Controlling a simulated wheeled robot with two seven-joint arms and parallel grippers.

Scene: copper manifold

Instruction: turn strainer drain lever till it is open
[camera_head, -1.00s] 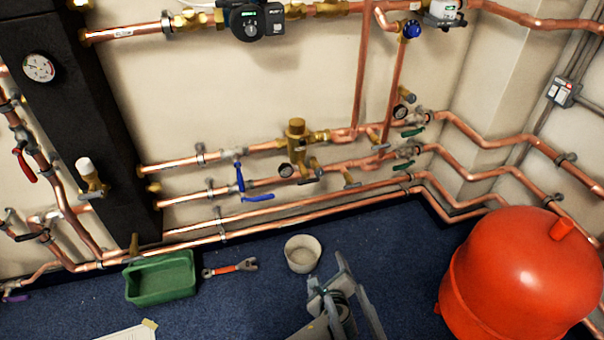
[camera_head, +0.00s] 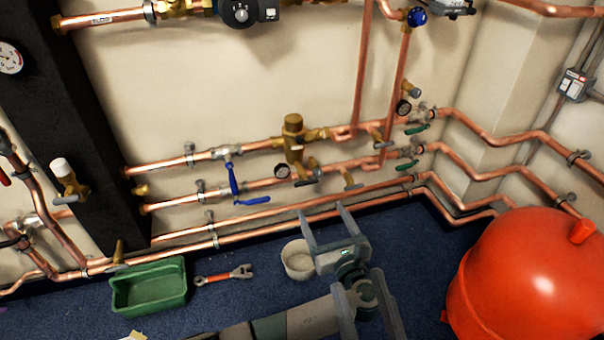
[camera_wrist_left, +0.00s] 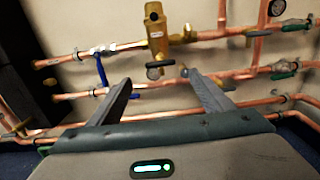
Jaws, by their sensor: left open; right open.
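Blue levers (camera_head: 233,180) hang left of the brass body; green-handled valves (camera_head: 416,129) sit to its right. A green tray (camera_head: 150,307), a wrench (camera_head: 224,275) and a pale bowl (camera_head: 297,258) are on the blue floor. A red tank (camera_head: 530,275) stands right.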

